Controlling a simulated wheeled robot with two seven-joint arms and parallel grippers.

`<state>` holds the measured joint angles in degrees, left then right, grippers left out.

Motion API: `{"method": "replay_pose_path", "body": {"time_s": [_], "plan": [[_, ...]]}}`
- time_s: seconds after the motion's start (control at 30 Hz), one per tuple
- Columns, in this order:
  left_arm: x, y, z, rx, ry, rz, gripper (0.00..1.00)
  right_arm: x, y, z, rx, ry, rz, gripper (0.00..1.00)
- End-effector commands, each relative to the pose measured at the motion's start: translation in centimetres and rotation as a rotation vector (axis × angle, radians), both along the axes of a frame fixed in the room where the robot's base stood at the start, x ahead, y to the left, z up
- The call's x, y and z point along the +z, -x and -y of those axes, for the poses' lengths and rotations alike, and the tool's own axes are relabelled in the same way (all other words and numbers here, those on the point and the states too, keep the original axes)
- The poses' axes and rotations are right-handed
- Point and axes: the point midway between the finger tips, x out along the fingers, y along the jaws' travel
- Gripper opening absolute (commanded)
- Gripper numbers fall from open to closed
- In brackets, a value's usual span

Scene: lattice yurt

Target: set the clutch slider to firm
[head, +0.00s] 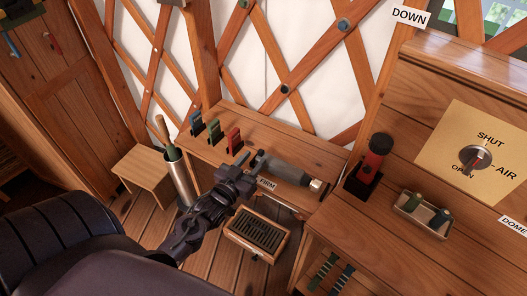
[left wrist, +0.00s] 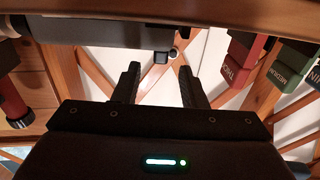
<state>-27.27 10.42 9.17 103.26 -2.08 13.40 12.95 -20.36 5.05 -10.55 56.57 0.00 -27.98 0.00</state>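A grey cylindrical unit (head: 290,173) lies on the small wooden bench, beside a white label (head: 266,184) that appears to read FIRM. It shows as a grey bar (left wrist: 90,34) across the top of the left wrist view. A small dark block (left wrist: 163,57), perhaps the slider's knob, sticks out from the bar. My left gripper (left wrist: 158,72) is open, its fingertips just short of the block and either side of it. In the head view my left gripper (head: 251,163) is at the unit's left end and hides part of it. My right gripper is not in view.
Blue, green and red blocks (head: 234,140) stand at the bench's left. A slotted wooden box (head: 257,233) is below. A metal cylinder (head: 180,182) stands at left.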

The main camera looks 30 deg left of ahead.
Motion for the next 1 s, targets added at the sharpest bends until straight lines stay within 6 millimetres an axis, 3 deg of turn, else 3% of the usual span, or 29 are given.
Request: {"method": "replay_pose_path", "body": {"time_s": [0.1,0.3,0.63,0.93,1.0], "plan": [[0.0,-2.1,-0.1,0.000,-0.001,0.001,0.38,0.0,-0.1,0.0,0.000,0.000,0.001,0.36],[-0.1,-4.2,-0.1,0.000,-0.001,-0.001,0.38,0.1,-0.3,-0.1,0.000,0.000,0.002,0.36],[-0.1,-4.7,-0.1,0.000,-0.001,-0.003,0.38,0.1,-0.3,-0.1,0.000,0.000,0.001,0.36],[-0.1,-4.6,-0.1,0.000,0.000,-0.003,0.00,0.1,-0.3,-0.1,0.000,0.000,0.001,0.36],[-0.1,-4.6,-0.1,0.000,0.000,-0.003,0.00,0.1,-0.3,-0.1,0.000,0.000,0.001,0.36]]}}
